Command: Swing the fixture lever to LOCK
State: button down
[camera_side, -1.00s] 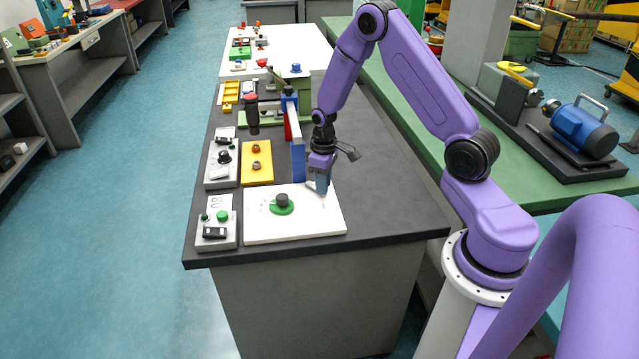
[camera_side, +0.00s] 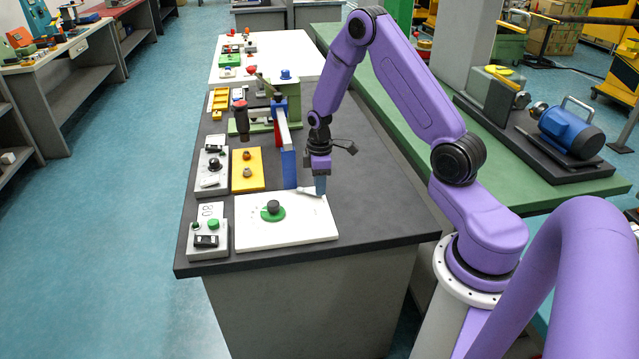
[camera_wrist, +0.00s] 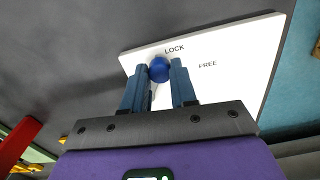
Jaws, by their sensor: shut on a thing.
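The white fixture board (camera_side: 290,230) lies at the near end of the dark bench. It also fills much of the wrist view (camera_wrist: 245,75), with the printed words LOCK (camera_wrist: 174,49) and FREE (camera_wrist: 207,64). The lever's blue ball knob (camera_wrist: 159,69) sits beside LOCK, with FREE further right. My gripper (camera_side: 320,192) is at the board's far right corner. In the wrist view its two blue fingers (camera_wrist: 161,78) are shut on the knob, one on each side.
A dark knob on a green disc (camera_side: 273,208) stands on the board. A blue and red bar (camera_side: 286,150) rises close to my gripper's left. A yellow plate (camera_side: 248,170) and grey control boxes (camera_side: 208,232) stand to the left. The bench right of my gripper is clear.

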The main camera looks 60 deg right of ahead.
jog(key=c, duration=0.9)
grip_release()
jog(key=shift+r, duration=0.1)
notch_tip(320, 180, up, 17)
jog(key=shift+r, duration=0.1)
